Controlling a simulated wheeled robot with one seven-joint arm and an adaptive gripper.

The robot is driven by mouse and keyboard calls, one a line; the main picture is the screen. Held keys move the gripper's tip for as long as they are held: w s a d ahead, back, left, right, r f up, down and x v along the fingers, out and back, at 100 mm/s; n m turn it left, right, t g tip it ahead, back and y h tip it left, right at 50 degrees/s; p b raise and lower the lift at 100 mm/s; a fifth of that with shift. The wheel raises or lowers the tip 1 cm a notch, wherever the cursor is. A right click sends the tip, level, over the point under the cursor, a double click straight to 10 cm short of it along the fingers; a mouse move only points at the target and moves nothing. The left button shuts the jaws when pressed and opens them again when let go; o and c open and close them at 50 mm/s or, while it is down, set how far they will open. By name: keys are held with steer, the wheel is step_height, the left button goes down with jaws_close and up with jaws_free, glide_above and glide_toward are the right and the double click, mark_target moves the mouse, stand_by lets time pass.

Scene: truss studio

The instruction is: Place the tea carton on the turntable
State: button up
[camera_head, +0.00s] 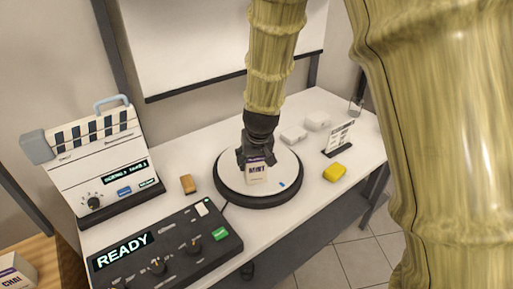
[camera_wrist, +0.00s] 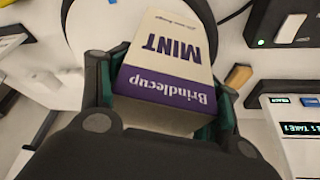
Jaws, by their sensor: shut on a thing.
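The tea carton (camera_head: 257,172), white and purple with the word MINT, is in my gripper over the turntable. In the wrist view the carton (camera_wrist: 168,65) sits between the two fingers, its print upside down. My gripper (camera_head: 254,153) is shut on it. The turntable (camera_head: 229,178) is a white disc with a black rim on the white table, with a small blue mark on top. The carton overlaps the disc in the head view; whether its base touches the disc I cannot tell. The turntable (camera_wrist: 92,18) also shows behind the carton in the wrist view.
A control panel reading READY (camera_head: 165,245) lies in front of the turntable at left. A clapperboard-like device (camera_head: 105,165) stands at back left. A brown block (camera_head: 188,184), a yellow block (camera_head: 334,172), white boxes (camera_head: 317,121) and a sign card (camera_head: 338,138) surround the turntable.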

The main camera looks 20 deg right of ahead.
steer(key=w+d+p, duration=0.1)
steer(key=w, duration=0.3)
steer(key=w+d+f, duration=0.1)
steer(key=w+d, duration=0.1)
steer(key=w, duration=0.2)
steer(key=w+d+p, duration=0.1)
steer(key=w, duration=0.2)
steer(key=shift+w+d+f+p, duration=0.15)
steer(key=shift+w+d+p, duration=0.15)
steer(key=shift+w, duration=0.1)
steer(key=shift+c, duration=0.2)
steer(key=f, duration=0.2)
steer(key=f+p, duration=0.1)
steer(key=shift+w+f, duration=0.2)
steer(key=shift+f, duration=0.15)
steer(key=o, duration=1.2)
steer(key=shift+r, duration=0.1)
steer(key=shift+b+v, duration=0.85)
steer(key=shift+v, duration=5.1)
